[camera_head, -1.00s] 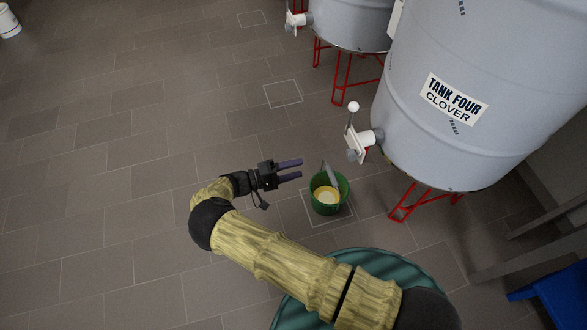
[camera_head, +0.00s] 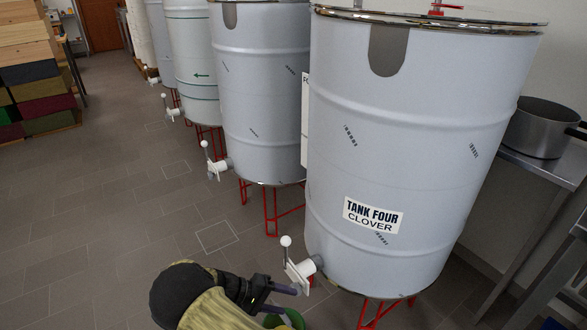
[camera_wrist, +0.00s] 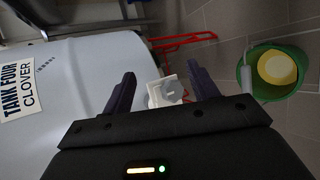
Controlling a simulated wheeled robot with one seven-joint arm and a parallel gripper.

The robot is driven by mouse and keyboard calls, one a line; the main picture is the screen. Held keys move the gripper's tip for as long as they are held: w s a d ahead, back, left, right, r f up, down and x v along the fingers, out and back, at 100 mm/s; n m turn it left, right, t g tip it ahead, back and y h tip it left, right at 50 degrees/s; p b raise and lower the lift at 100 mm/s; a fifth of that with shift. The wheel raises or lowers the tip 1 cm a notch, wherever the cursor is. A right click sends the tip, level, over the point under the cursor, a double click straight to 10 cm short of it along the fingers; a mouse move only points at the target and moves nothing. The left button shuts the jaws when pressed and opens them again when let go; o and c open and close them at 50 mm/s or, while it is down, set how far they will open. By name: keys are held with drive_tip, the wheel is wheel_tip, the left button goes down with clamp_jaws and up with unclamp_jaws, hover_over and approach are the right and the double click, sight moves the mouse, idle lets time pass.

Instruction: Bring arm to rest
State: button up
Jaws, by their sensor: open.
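My gripper (camera_head: 285,288) is at the lower middle of the head view, in front of tank four's tap. In the wrist view my gripper (camera_wrist: 160,88) shows two dark purple fingers spread apart with nothing held between them. The tap (camera_wrist: 172,92) of tank four appears beyond and between the fingertips; I see no clear contact. My yellow-green arm shows at the bottom of the head view, bent, with much of it out of frame.
Tank four (camera_head: 400,130), labelled clover, stands close on the right on red legs. A green bucket (camera_wrist: 284,51) with yellow contents sits on the floor near the tap. More tanks (camera_head: 262,90) recede behind. Open tiled floor (camera_head: 90,220) lies to the left. A steel pot (camera_head: 540,127) stands at right.

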drive_tip(key=s+d+r+m+t+y, duration=0.1)
drive_tip(key=s+d+r+y, duration=0.3)
drive_tip(key=d+r, duration=0.25)
drive_tip(key=s+d+r+m+y, duration=0.2)
drive_tip(key=s+d+r+y, duration=0.2)
drive_tip(key=d+r, duration=0.3)
drive_tip(key=s+d+r+m+t+y, duration=0.1)
drive_tip(key=s+d+r+y, duration=0.35)
drive_tip(key=r, duration=0.35)
wheel_tip(320, 180, up, 34)
drive_tip(key=p, duration=3.5)
drive_tip(key=shift+d+g, duration=0.3)
drive_tip(key=shift+d, duration=0.1)
drive_tip(key=shift+w+h, duration=0.1)
drive_tip(key=shift+h, duration=0.15)
